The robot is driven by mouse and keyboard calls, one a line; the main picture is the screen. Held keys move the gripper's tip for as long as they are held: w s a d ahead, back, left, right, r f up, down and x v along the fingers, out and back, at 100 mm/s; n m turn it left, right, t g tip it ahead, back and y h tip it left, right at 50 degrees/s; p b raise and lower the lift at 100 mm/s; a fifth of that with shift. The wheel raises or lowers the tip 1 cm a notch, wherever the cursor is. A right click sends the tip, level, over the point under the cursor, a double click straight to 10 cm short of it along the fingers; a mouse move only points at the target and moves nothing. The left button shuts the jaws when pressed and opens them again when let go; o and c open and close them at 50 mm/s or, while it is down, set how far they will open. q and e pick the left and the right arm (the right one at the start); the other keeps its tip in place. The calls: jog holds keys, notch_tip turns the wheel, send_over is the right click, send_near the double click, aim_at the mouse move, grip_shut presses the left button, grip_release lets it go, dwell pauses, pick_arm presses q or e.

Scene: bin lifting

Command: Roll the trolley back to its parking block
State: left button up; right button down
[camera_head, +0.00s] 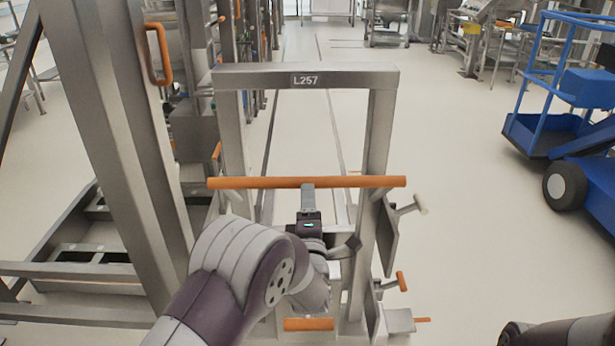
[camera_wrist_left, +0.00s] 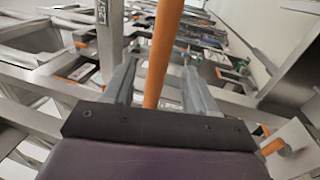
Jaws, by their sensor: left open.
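The trolley is a grey metal frame (camera_head: 380,125) with the label L257 on its top beam and an orange push bar (camera_head: 250,183) across it. My left gripper (camera_head: 308,188) is at the middle of this bar. In the left wrist view the orange bar (camera_wrist_left: 164,40) runs between the two open fingers of my left gripper (camera_wrist_left: 160,68), with gaps visible beside it. The gripper is not closed on it. I cannot make out the parking block. My right gripper is out of view.
A tall steel frame (camera_head: 110,130) stands close on the left. A blue wheeled cart (camera_head: 585,90) stands at the right. Small orange-ended handles (camera_head: 402,282) stick out from the trolley's lower right side. The pale floor (camera_head: 460,170) between trolley and cart is clear.

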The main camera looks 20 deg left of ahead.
aim_at(307, 177)
pick_arm(q)
jog(key=x, duration=0.8)
jog(key=shift+w, duration=0.35)
grip_shut()
